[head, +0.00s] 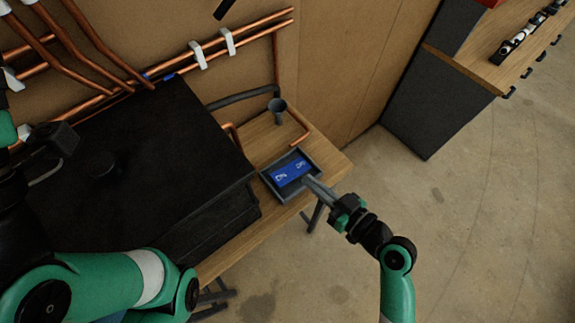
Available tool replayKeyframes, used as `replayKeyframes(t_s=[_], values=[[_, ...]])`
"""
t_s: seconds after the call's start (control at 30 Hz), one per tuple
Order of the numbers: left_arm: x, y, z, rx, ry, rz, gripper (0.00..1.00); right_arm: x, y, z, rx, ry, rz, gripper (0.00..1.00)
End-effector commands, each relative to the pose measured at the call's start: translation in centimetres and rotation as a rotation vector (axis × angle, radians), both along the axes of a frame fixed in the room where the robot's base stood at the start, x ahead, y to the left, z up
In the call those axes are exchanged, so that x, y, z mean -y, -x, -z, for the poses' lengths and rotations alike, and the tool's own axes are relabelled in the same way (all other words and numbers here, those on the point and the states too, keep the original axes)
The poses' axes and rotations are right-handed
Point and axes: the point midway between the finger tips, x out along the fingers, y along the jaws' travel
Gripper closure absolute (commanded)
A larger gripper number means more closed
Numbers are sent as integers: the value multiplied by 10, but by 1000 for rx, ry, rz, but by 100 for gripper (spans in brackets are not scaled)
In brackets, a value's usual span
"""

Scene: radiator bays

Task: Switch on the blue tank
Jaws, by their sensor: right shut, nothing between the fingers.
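A blue switch plate (291,172) with white lettering, turned in the picture and hard to read in full, sits in a grey tray-like frame (277,192) on the wooden bench. My right gripper (308,182) is shut and empty. Its fingertips are at the right lower edge of the blue plate, over the frame; I cannot tell whether they touch it. A large black box (150,155) stands left of the switch. No clearly blue tank shows. My left arm is at the left edge, and its dark end (58,139) is over the box; its fingers cannot be made out.
Copper pipes (235,38) in white clips run along the back panel. A dark cabinet (425,95) stands further right, with open floor between.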

Motion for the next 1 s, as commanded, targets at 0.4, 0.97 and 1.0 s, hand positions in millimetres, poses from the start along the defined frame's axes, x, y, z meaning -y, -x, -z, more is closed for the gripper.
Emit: replayKeyframes(t_s=[0.4, 0.97, 1.0], values=[[0, 0, 8, 1, 0, -1, 0, 5, 12, 30, -48, -1, 14, 100], [0, 0, 30, 1, 0, 0, 0, -42, -44, 46, -48, -1, 10, 100], [0, 0, 31, 1, 0, 0, 0, -48, -51, 49, -49, 0, 10, 100]])
